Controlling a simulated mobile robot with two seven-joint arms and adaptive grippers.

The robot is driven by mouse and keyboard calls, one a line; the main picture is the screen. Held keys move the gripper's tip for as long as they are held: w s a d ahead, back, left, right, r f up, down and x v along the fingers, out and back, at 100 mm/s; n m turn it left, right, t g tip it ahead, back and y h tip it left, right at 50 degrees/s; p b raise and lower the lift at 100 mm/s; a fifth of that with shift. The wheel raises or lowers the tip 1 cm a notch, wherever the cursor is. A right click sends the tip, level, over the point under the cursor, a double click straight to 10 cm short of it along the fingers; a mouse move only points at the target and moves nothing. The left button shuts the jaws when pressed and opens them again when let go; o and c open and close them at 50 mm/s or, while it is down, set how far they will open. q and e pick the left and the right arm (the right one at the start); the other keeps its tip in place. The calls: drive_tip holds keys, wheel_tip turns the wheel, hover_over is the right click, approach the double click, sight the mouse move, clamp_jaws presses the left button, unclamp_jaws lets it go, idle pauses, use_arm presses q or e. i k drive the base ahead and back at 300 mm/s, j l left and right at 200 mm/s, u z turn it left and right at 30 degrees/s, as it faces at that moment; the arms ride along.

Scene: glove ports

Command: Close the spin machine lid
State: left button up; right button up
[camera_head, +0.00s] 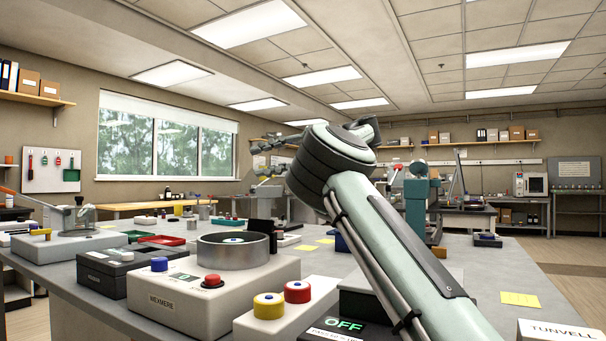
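A cream machine labelled WEXMERE (178,304), which looks like the spin machine, stands on the bench at front centre. Its round metal bowl (233,254) is open on top, with a pale rotor with a blue centre inside. A dark upright block (262,230) stands at the bowl's back right. I cannot make out a lid; my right arm may hide it. My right arm rises from the lower right. Its gripper (257,161) is in the air above and behind the bowl, pointing left, apart from the machine. Its dark fingers look spread and empty. My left gripper is not in view.
A dark box (112,268) stands left.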

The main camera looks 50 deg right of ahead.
sight(254, 225)
drive_tip(key=i+j+z, duration=0.25)
drive_tip(key=i+z, duration=0.15)
drive_tip(key=i+j+z, duration=0.4)
drive_tip(key=i, duration=0.1)
